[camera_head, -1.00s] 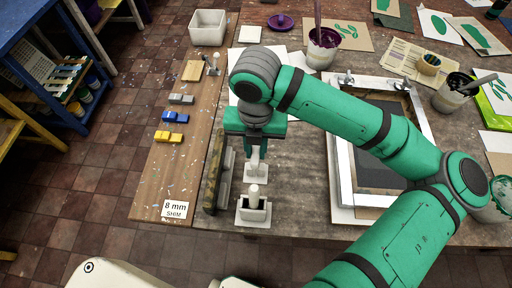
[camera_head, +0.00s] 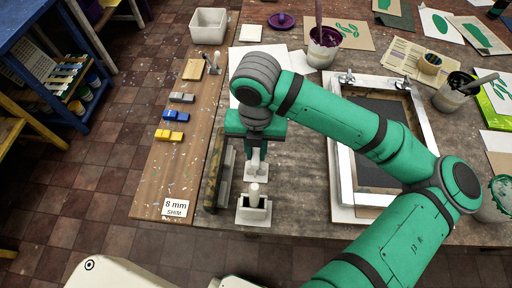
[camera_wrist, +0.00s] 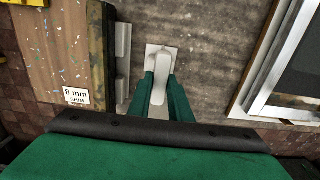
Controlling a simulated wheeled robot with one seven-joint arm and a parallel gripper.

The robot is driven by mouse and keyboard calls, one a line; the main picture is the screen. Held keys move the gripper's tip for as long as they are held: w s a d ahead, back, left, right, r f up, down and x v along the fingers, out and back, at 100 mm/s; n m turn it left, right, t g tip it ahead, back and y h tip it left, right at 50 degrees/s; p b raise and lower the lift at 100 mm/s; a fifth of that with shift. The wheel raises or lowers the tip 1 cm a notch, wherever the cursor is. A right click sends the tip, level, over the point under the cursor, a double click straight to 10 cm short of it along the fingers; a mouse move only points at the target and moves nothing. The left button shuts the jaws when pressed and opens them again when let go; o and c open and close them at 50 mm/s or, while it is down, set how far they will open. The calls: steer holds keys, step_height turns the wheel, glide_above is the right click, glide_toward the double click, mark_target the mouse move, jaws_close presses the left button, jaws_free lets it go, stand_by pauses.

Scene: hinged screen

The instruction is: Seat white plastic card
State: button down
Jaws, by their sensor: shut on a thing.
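My gripper (camera_wrist: 162,88) is shut on a pale upright handle (camera_wrist: 160,78) near the table's front edge. The handle rises from a small pale square plate (camera_wrist: 168,50). The same plate shows below my gripper (camera_head: 256,155) in the head view (camera_head: 256,178). Whether the plate rests on the table or hangs just above it, I cannot tell. A flat white square (camera_head: 251,33) at the back of the table looks like the white plastic card. It lies apart from my gripper.
A second pale fixture (camera_head: 253,214) with a post stands just in front. Left are a rail (camera_head: 217,178), a wooden board (camera_head: 158,180) with yellow, blue and grey blocks, and an "8 mm SHIM" label (camera_head: 175,208). A framed screen (camera_head: 343,180) lies right, partly behind my arm.

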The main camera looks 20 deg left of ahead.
steer(key=shift+f, duration=2.4)
steer(key=c, duration=1.5)
jaws_free()
steer(key=shift+c, duration=0.2)
steer(key=shift+w, duration=0.1)
step_height(320, 180, up, 11)
steer(key=shift+f, duration=0.1)
